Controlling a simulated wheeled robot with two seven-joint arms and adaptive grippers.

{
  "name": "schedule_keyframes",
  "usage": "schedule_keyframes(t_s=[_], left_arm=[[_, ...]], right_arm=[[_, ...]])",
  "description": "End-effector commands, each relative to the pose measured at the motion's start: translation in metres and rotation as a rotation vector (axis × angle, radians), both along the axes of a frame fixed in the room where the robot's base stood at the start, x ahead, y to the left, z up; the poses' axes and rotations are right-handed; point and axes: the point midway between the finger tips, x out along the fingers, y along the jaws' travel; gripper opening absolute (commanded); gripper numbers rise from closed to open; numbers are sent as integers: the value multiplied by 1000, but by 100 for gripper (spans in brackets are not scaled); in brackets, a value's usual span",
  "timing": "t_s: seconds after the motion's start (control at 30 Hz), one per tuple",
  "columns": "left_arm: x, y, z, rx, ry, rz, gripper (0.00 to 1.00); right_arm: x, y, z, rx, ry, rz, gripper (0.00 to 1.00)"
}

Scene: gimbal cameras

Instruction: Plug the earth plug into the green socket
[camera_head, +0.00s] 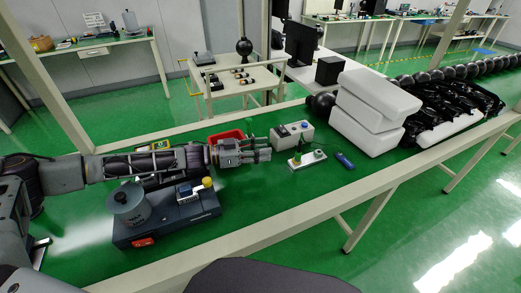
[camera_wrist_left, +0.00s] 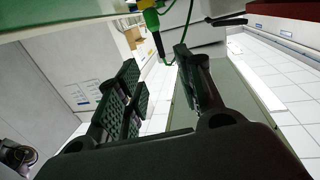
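My left gripper (camera_head: 262,152) reaches in from the left above the green table, its fingers pointing right. In the left wrist view its two dark fingers (camera_wrist_left: 160,92) stand apart with nothing between them. Beyond them a green plug-like piece with a black end (camera_wrist_left: 152,20) and a green cable shows near the top edge, apart from the fingers. In the head view a small white block (camera_head: 308,161) with a yellow post and a blue-green piece stands right of the gripper. I cannot tell which piece is the green socket. My right gripper is not in view.
A grey box (camera_head: 292,134) with knobs stands behind the white block. A blue hand-held device (camera_head: 344,160) lies to its right. A dark instrument base (camera_head: 165,222) with a grey cylinder sits front left.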

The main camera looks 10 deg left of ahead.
Motion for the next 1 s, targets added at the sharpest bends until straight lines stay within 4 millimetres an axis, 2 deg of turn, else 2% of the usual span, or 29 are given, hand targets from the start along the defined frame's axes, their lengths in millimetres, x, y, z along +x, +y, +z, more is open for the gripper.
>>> schedule_keyframes(t_s=[0.4, 1.0], left_arm=[[12, -28, -2, -1, -1, -1, 37], [37, -81, -5, 0, -1, -1, 37]], right_arm=[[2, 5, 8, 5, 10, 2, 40], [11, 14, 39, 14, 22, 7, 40]])
